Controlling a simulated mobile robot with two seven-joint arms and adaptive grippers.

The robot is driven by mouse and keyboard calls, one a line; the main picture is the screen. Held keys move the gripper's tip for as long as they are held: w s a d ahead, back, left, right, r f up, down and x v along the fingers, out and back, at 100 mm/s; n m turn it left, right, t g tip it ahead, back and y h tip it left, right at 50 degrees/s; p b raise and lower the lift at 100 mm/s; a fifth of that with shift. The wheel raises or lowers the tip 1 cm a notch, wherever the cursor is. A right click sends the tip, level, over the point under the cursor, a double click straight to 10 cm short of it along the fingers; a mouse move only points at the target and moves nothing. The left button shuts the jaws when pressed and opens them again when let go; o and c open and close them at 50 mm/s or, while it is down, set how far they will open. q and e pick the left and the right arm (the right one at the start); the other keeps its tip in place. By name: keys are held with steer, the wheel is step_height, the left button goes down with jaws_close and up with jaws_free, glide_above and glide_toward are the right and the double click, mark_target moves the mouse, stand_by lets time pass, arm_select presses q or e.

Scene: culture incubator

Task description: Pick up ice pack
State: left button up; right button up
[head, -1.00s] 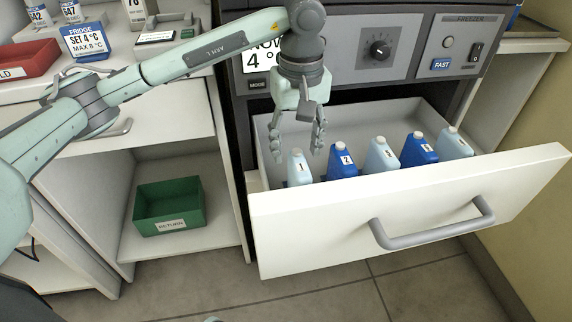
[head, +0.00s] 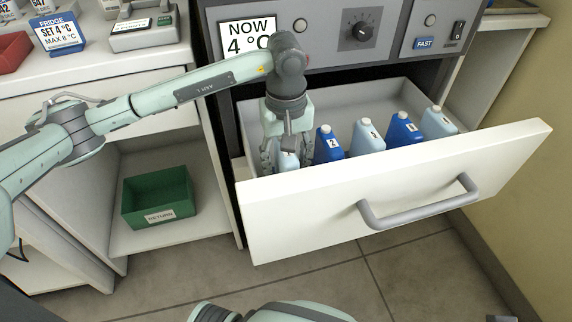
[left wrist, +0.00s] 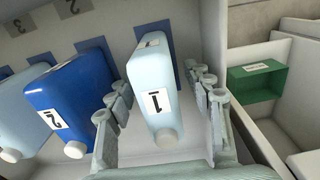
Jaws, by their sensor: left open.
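Several ice packs stand in a row in the open drawer (head: 400,190), alternating pale blue and dark blue. My left gripper (head: 283,158) is down in the drawer at the leftmost pack, the pale blue ice pack labelled 1 (left wrist: 157,97). In the left wrist view its fingers (left wrist: 165,115) are open, one on each side of pack 1, with gaps visible. In the head view the fingers partly hide pack 1. The dark blue ice pack 2 (head: 328,146) stands just to its right; in the left wrist view pack 2 (left wrist: 72,103) is close to one finger.
The drawer's front panel and grey handle (head: 420,205) stick out toward me. A green RETURN bin (head: 158,197) sits on the shelf at left. The control panel (head: 350,35) reading NOW 4 °C is above the drawer. My other arm shows at the bottom edge.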

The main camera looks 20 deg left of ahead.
arm_select(q)
jaws_close()
steer(key=shift+r, duration=0.1)
